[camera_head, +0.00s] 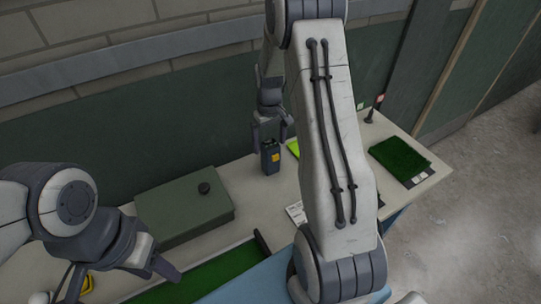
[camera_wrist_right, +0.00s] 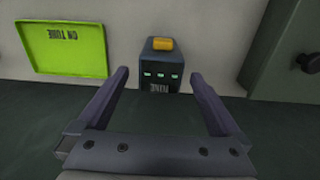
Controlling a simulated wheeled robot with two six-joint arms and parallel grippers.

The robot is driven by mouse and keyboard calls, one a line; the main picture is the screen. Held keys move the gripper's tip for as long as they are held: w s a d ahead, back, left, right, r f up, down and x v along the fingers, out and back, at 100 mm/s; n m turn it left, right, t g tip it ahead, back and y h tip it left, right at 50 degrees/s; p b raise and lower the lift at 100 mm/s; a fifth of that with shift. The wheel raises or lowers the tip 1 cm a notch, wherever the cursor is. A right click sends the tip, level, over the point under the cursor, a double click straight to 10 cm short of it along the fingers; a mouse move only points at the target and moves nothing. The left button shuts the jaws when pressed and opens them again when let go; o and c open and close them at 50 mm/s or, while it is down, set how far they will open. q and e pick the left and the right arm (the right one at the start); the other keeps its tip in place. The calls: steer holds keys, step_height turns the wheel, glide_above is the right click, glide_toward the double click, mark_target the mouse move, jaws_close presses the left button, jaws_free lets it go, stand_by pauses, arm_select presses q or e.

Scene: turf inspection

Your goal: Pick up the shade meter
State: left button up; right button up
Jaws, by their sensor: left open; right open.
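The shade meter appears to be the small dark box with a yellow piece on top (camera_head: 270,157), standing upright on the worktable. In the right wrist view the meter (camera_wrist_right: 160,68) shows small lit marks and lettering on its face. My right gripper (camera_head: 270,128) is open just above the meter in the head view. In the wrist view its fingers lie either side of the meter, with a gap on each side. My left gripper (camera_head: 121,278) is open and empty at the lower left, away from the meter.
A green-grey case with a black knob (camera_head: 185,207) stands left of the meter. A bright green tray (camera_wrist_right: 64,47) lies near it. A turf sample (camera_head: 397,158) lies at the table's right end, and a turf-filled tray (camera_head: 205,277) is in front. My right arm hides part of the table.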

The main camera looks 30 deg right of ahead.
mark_target(270, 156)
steer(key=f, duration=0.2)
steer(key=f+p, duration=0.2)
steer(key=f, duration=0.1)
steer(key=shift+s+f, duration=0.3)
steer(key=shift+f, duration=0.35)
jaws_close()
